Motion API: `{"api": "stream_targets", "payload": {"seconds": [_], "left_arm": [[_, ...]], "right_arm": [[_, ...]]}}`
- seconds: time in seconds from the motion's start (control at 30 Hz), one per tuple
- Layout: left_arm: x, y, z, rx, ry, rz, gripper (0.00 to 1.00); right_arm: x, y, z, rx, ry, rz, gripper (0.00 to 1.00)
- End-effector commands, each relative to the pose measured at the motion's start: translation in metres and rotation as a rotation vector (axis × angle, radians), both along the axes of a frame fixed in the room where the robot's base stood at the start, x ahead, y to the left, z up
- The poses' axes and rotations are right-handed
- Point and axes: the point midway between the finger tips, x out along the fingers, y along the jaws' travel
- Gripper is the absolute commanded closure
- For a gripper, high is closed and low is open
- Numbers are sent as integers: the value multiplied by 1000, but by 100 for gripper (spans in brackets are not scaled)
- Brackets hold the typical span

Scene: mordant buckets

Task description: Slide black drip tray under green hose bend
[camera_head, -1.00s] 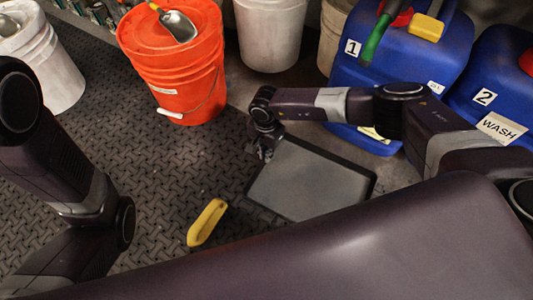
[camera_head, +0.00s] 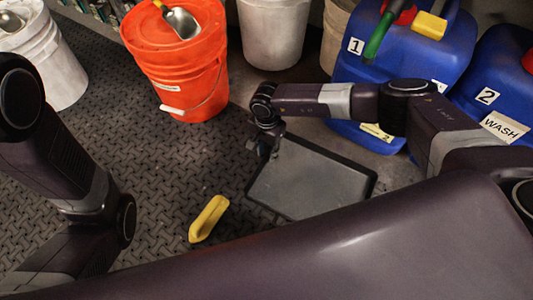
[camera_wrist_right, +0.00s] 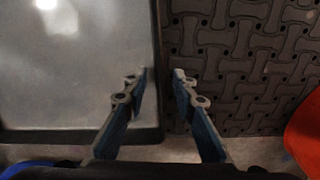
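The black drip tray (camera_head: 312,178), with a grey inner face and a dark rim, lies on the floor in front of blue container 1. The green hose bend (camera_head: 376,36) shows at the top of that container, behind the tray. My right gripper (camera_head: 262,146) is at the tray's far left corner. In the right wrist view its two fingers (camera_wrist_right: 161,72) are apart, with the tray's rim (camera_wrist_right: 156,60) running between them; I cannot tell whether they touch it. My left arm shows at the left, but its gripper is out of view.
Blue container 1 (camera_head: 400,75) and blue container 2 (camera_head: 500,75) stand at the back right. An orange bucket (camera_head: 180,75) and white buckets (camera_head: 272,35) stand behind. A yellow object (camera_head: 208,219) lies left of the tray. Patterned matting (camera_head: 110,140) is mostly clear.

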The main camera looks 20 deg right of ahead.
Motion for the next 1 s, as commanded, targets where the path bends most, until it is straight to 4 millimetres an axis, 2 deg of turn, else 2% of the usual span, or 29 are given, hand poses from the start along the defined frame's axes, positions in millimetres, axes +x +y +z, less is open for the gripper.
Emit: {"api": "stream_targets", "payload": {"seconds": [0.2, 0.4, 0.6, 1.0], "left_arm": [[-1, 0, 0, 0, -2, 0, 100], [-1, 0, 0, 0, -3, 0, 100], [-1, 0, 0, 0, -3, 0, 100], [-1, 0, 0, 1, -3, 0, 100]], "right_arm": [[1, 1, 36, 2, -4, 2, 75], [0, 1, 59, 2, -1, 0, 75], [-1, 1, 67, 0, 1, 1, 75], [0, 1, 67, 1, 1, 1, 75]]}}
